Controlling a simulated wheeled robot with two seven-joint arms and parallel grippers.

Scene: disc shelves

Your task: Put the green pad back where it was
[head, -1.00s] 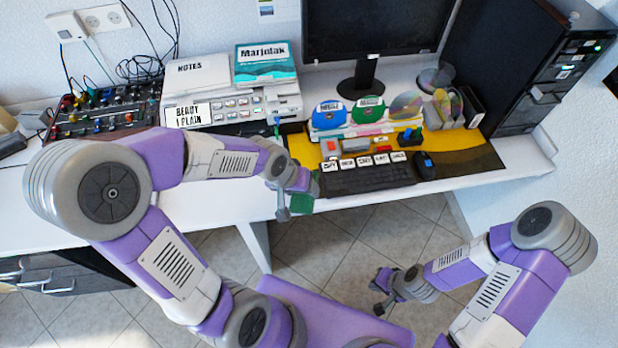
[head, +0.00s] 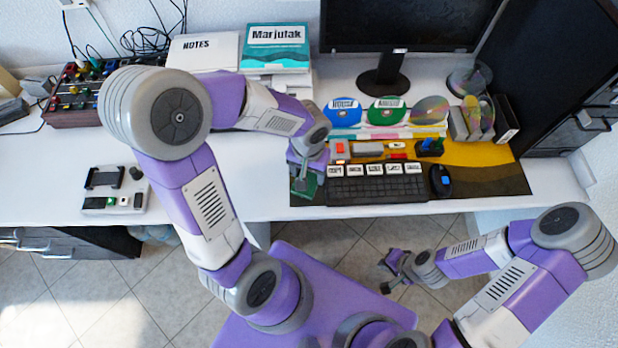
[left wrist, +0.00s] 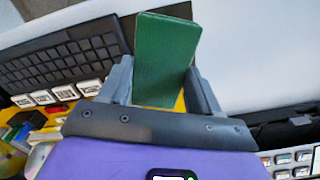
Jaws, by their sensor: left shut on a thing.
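The green pad (left wrist: 165,55) is held between the two fingers of my left gripper (left wrist: 160,90) in the left wrist view. In the head view, my left gripper (head: 304,187) is over the front of the desk, just left of the black keyboard (head: 375,190). Only a small part of the pad (head: 311,188) shows there, and I cannot tell whether it touches the surface below. The yellow and dark desk mat (head: 480,155) lies under the keyboard. My right gripper (head: 386,276) is open and empty, low over the floor in front of the desk.
A black mouse (head: 441,181) lies right of the keyboard. Coloured blocks (head: 365,149) and disc holders (head: 385,128) stand behind it. A small grey device (head: 115,190) sits on the left desk. The white desktop (head: 240,200) left of my gripper is clear.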

